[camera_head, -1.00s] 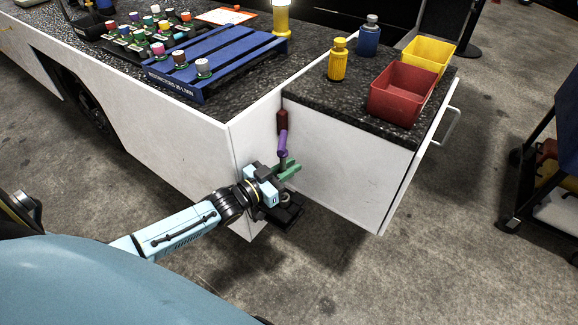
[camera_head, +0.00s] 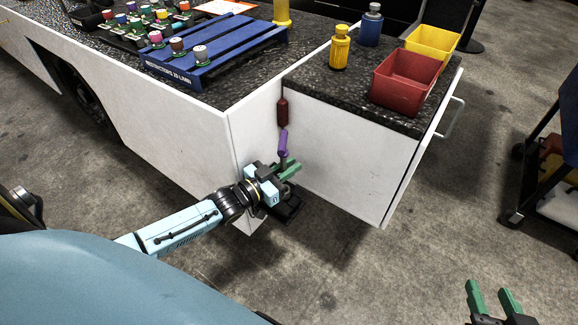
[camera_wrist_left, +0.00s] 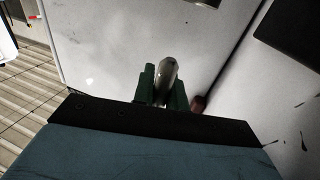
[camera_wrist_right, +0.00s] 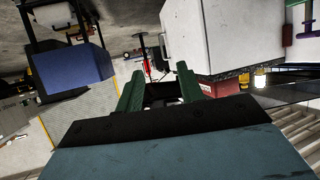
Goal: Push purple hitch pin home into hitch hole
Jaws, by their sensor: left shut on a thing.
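The purple hitch pin (camera_head: 283,144) stands roughly upright beside the white cabinet wall in the head view, with a grey section below its purple part. My left gripper (camera_head: 287,169) is shut around that grey section with its green fingers. In the left wrist view a grey metal cylinder (camera_wrist_left: 166,76) sits between the fingers. A dark red rod-like piece (camera_head: 282,110) is directly above the purple part, close to it; I cannot tell whether they touch. The hitch hole cannot be made out. My right gripper (camera_head: 494,291) is open and empty at the lower right, over the floor.
A red bin (camera_head: 405,85), a yellow bin (camera_head: 432,45), a yellow bottle (camera_head: 339,50) and a blue bottle (camera_head: 371,27) stand on the right countertop. A blue slatted rack (camera_head: 218,55) is on the left counter. A cart (camera_head: 548,185) stands at right. Floor between is clear.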

